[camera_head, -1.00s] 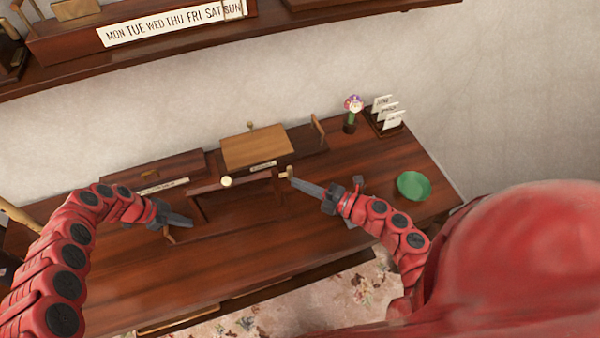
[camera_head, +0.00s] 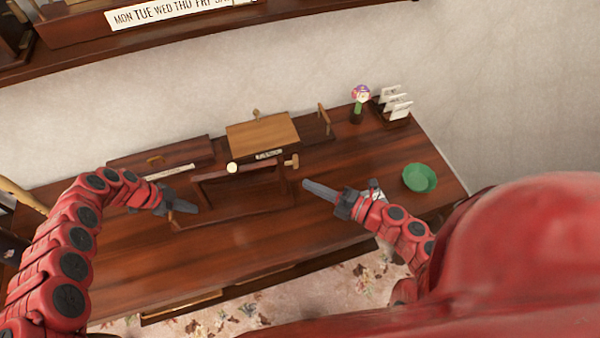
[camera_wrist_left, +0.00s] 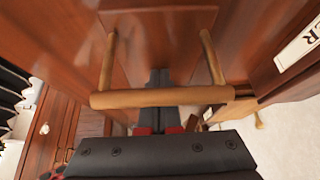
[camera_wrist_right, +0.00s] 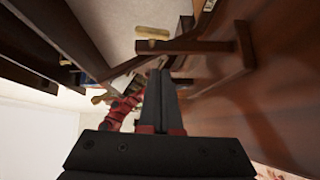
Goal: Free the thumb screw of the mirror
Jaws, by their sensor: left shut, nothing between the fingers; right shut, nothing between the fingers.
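The mirror (camera_head: 240,172) appears as a dark wooden frame standing on the table; I cannot make out its glass. A pale wooden thumb screw (camera_head: 292,161) sits at its right upper corner, and it also shows in the right wrist view (camera_wrist_right: 152,46). A round pale knob (camera_head: 232,168) is on the top bar. My right gripper (camera_head: 305,183) is shut and empty, just below and right of the thumb screw, apart from it. My left gripper (camera_head: 194,208) is shut and empty by the frame's left side. In the left wrist view, a pale wooden bar (camera_wrist_left: 160,97) crosses in front of its fingers.
Behind the frame are a box with a light wooden lid (camera_head: 262,134) and a long dark box (camera_head: 160,157). The table's front is clear.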

